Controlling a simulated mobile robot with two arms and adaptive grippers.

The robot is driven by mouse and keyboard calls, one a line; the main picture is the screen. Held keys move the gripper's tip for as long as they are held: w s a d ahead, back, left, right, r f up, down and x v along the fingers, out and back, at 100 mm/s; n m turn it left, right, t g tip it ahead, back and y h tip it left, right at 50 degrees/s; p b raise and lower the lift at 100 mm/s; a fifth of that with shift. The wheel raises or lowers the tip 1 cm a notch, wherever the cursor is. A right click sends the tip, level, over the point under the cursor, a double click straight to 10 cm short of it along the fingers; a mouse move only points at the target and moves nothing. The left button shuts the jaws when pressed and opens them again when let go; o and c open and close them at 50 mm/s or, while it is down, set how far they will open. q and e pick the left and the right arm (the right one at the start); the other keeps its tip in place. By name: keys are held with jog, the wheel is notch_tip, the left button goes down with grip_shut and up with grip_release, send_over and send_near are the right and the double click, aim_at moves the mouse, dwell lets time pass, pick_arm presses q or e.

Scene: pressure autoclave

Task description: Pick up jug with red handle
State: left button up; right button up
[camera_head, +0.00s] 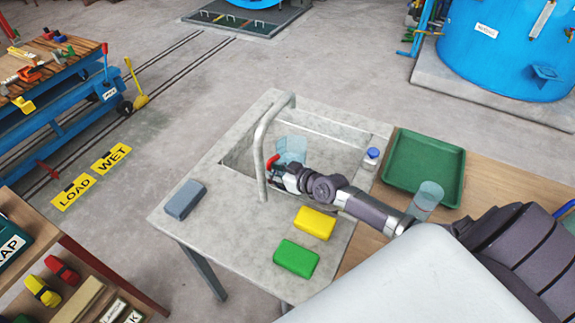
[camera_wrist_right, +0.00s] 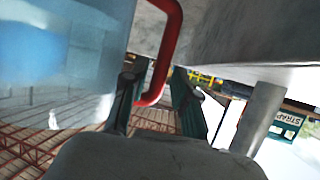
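The jug (camera_head: 292,148), clear bluish with a red handle (camera_head: 272,162), is in the sink basin. In the right wrist view the jug (camera_wrist_right: 55,55) fills the upper left, and its red handle (camera_wrist_right: 172,45) reaches down between my fingers. My right gripper (camera_head: 278,170) is at the handle side of the jug, and part of the handle is hidden by it. In the wrist view the right gripper (camera_wrist_right: 160,93) has its fingers apart on either side of the handle, with a gap visible on the right. My left gripper is not in view.
A grey tap (camera_head: 262,165) arches over the sink (camera_head: 225,145), close to my right gripper. A blue-capped bottle (camera_head: 371,158), green tray (camera_head: 460,165) and clear beaker (camera_head: 428,198) are to the right. Grey (camera_head: 185,199), yellow (camera_head: 315,222) and green (camera_head: 296,258) blocks lie on the sink counter.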

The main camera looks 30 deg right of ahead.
jog(key=shift+x, duration=1.2)
jog(key=shift+s, duration=0.1)
grip_shut()
jog(key=shift+r, duration=0.1)
